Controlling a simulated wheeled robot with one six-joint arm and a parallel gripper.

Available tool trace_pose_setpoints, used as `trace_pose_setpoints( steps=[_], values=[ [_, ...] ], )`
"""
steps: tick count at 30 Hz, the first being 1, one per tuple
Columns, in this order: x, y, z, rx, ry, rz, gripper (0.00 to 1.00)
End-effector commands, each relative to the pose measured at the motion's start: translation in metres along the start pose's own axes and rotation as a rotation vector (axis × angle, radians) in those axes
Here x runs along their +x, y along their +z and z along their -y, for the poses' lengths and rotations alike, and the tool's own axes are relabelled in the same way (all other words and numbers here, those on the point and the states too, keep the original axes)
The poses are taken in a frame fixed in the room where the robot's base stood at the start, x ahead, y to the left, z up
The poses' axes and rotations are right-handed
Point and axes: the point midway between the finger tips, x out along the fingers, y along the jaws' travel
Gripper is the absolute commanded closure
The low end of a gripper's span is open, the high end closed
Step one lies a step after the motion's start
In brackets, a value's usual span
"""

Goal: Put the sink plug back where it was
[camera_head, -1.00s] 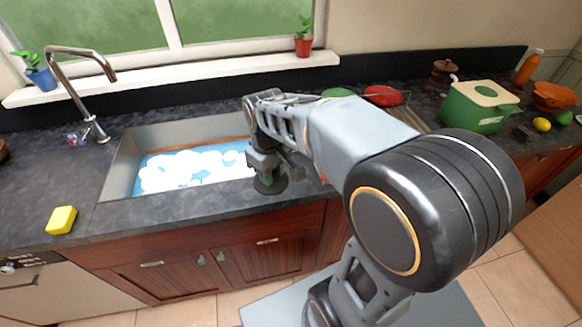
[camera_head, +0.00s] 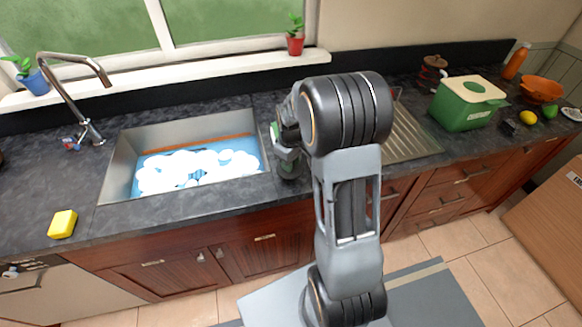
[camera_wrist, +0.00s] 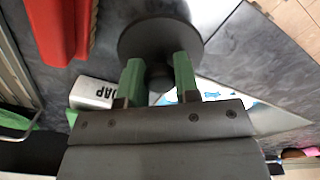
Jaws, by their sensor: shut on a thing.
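In the wrist view, my gripper (camera_wrist: 158,80) is shut on the sink plug (camera_wrist: 160,36), a dark round disc with a knob between the green fingertips. In the head view, my gripper (camera_head: 288,163) is over the counter just right of the sink (camera_head: 122,165). The plug cannot be made out clearly there. The sink holds blue water with white foam (camera_head: 190,172), which hides its bottom and the drain hole. A corner of the sink water also shows in the wrist view (camera_wrist: 222,92), beside the plug.
The tap (camera_head: 75,85) stands behind the sink's left side. A yellow sponge (camera_head: 62,224) lies at front left. A ribbed drainboard (camera_head: 412,135) and a green box (camera_head: 465,105) are to the right. A soap box (camera_wrist: 92,93) and a red object (camera_wrist: 58,30) show near my gripper.

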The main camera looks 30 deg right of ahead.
Motion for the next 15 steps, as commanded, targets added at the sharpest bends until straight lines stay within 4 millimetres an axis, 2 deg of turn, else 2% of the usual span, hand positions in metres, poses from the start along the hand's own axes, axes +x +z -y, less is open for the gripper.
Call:
trace_pose_setpoints(
  steps=[6, 15],
  values=[
    [0.026, 0.000, -0.002, 0.000, -0.002, 0.002, 0.93],
    [0.032, 0.000, -0.002, 0.000, 0.000, 0.000, 0.93]
  ],
)
